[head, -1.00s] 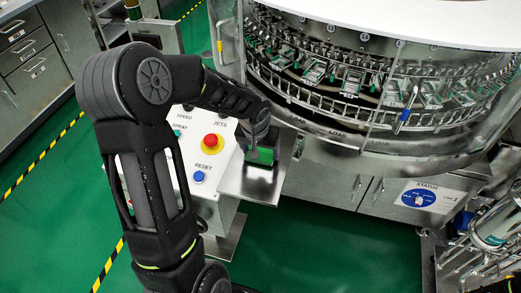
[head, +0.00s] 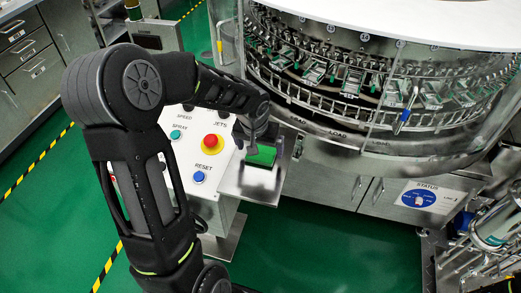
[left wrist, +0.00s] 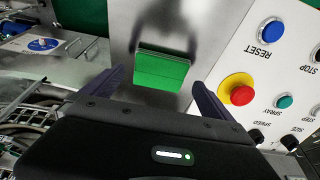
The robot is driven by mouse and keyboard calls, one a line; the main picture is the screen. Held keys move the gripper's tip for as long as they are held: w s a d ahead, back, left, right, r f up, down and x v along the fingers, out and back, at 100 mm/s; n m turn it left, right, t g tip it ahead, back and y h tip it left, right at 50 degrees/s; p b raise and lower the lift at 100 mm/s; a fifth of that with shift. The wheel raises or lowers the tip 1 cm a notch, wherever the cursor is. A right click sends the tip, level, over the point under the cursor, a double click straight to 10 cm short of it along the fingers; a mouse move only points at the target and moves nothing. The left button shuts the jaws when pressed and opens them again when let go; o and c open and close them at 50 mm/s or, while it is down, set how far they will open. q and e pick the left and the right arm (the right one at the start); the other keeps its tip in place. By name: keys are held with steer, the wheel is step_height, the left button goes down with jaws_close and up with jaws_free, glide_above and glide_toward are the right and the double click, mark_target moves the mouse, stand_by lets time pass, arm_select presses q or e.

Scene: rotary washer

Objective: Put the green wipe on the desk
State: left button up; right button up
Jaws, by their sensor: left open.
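The green wipe (head: 261,155) is a small green block lying on the bare metal desk plate (head: 238,184) beside the control panel. It also shows in the left wrist view (left wrist: 162,70), in front of my fingers, with plate visible on both sides of it. My left gripper (head: 257,138) is above the wipe's far left side in the head view. In the left wrist view my left gripper (left wrist: 155,82) has its two fingers wide apart, with nothing held between them. My right gripper is in no view.
The control panel (head: 187,150), with a red button (head: 212,141) and a blue reset button (head: 199,176), stands directly left of the plate. The rotary washer (head: 355,75) with its clear guard is behind and to the right. Green floor in front is open.

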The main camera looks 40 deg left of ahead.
arm_select(q)
steer(key=v, duration=0.9)
steer(key=shift+r, duration=0.3)
steer(key=shift+s, duration=0.15)
